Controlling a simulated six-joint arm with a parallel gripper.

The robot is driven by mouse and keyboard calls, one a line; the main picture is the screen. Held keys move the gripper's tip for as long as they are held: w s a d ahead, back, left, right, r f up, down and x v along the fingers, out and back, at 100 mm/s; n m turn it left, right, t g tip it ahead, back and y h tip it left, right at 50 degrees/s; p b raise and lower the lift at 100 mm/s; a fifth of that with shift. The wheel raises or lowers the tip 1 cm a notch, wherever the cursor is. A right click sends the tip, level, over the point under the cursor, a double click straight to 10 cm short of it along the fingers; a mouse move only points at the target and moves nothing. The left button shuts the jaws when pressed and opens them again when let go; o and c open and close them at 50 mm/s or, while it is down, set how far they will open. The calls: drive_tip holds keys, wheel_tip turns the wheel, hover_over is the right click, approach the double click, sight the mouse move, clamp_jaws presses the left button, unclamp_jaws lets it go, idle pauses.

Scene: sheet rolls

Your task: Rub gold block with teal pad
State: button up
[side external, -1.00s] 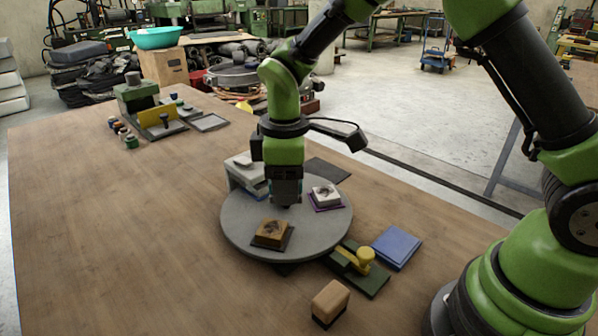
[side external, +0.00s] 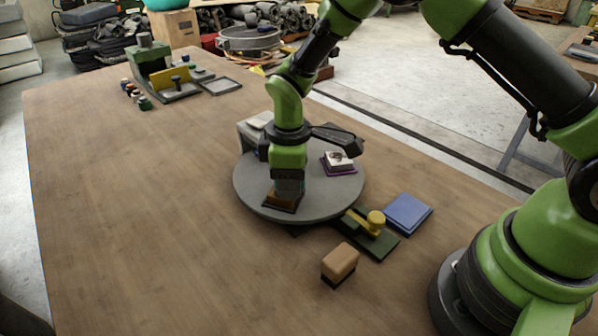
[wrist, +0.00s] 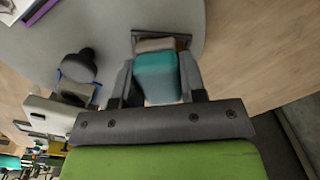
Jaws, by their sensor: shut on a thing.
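The round grey turntable (side external: 251,188) stands on the wooden table. The gold block (side external: 282,204) sits on a dark base at its near side, mostly hidden by my gripper (side external: 288,188), which is right over it. In the wrist view, my gripper is shut on the teal pad (wrist: 158,76), held between both fingers. A brownish edge of the gold block (wrist: 158,44) and its dark base show just past the pad. I cannot tell whether pad and block touch. The pad is hard to make out in the side view.
A white block (side external: 339,158) on a purple base sits on the turntable's right side, and a grey stand (side external: 250,132) is behind. A yellow-knobbed stamp (side external: 375,220), a blue pad (side external: 408,212) and a tan block (side external: 340,262) lie nearby.

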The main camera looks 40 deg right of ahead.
drive_tip(key=shift+w+a, duration=0.6)
drive_tip(key=shift+w, duration=0.35)
drive_tip(key=shift+w+a, duration=0.55)
drive_tip(key=shift+w, duration=0.4)
drive_tip(key=shift+s+d, duration=0.5)
drive_tip(key=shift+s, duration=0.4)
drive_tip(key=shift+s+d, duration=0.55)
drive_tip(key=shift+s, duration=0.3)
drive_tip(key=shift+s+d, duration=0.5)
drive_tip(key=shift+s, duration=0.4)
drive_tip(key=shift+r, duration=4.1)
drive_tip(key=shift+d, duration=0.1)
